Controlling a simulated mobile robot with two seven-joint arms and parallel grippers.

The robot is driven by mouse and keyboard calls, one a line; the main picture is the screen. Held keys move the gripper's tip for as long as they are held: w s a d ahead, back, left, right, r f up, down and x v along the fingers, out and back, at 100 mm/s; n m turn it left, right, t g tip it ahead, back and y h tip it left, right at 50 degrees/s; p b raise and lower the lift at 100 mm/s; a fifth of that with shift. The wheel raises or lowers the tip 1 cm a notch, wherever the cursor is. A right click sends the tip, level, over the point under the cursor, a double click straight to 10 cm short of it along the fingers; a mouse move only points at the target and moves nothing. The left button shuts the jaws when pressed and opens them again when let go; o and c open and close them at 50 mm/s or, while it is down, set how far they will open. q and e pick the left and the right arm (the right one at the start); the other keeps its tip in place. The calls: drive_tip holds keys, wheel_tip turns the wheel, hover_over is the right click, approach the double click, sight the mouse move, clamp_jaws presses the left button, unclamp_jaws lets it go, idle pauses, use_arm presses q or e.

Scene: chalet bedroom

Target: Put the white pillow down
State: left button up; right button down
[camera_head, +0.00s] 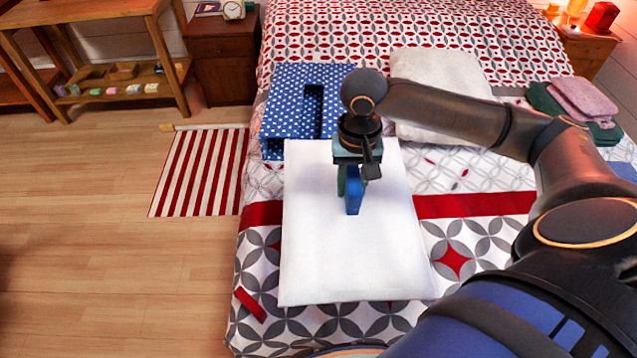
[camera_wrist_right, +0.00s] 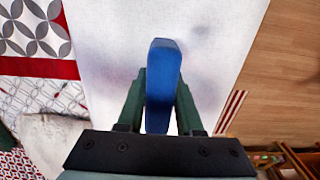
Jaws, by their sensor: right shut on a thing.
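A flat white pillow (camera_head: 320,245) spans the foot end of the bed in the head view and fills much of the right wrist view (camera_wrist_right: 110,60). My right gripper (camera_head: 352,188) is over its middle, pointing down. Its green fingers (camera_wrist_right: 160,100) are shut on an upright blue piece (camera_wrist_right: 163,70) that stands against the pillow's upper face; I cannot tell whether it is fixed to it. In the wrist view the pillow borders directly on the floor and hides the bed's edge there. A second white pillow (camera_head: 440,75) lies farther back, partly behind my arm. My left gripper is not in view.
A blue dotted box-like thing (camera_head: 285,100) with a dark slot lies just behind the pillow. Folded green and pink cloths (camera_head: 580,98) lie at the bed's right. The patterned bed (camera_head: 470,240) has bare room right of the pillow. A striped rug (camera_head: 200,170) lies left.

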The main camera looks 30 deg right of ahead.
sight(330, 174)
drive_tip(key=w+f, duration=0.1)
drive_tip(key=w, duration=0.1)
drive_tip(key=w+f, duration=0.1)
drive_tip(key=w, duration=0.1)
drive_tip(key=w+f, duration=0.1)
drive_tip(key=w, duration=0.2)
drive_tip(key=shift+f+b, duration=0.15)
drive_tip(key=shift+b, duration=0.2)
drive_tip(key=w+f, duration=0.4)
drive_tip(key=shift+f+b, duration=0.4)
drive_tip(key=shift+w+f, duration=0.35)
drive_tip(key=shift+f, duration=0.1)
wheel_tip(330, 174, down, 3)
drive_tip(key=shift+s+r, duration=0.1)
drive_tip(key=shift+r, duration=0.1)
drive_tip(key=shift+f, duration=0.1)
drive_tip(key=shift+f, duration=0.3)
drive_tip(key=c, duration=0.6)
unclamp_jaws()
drive_tip(key=shift+f, duration=0.1)
drive_tip(key=shift+o, duration=0.2)
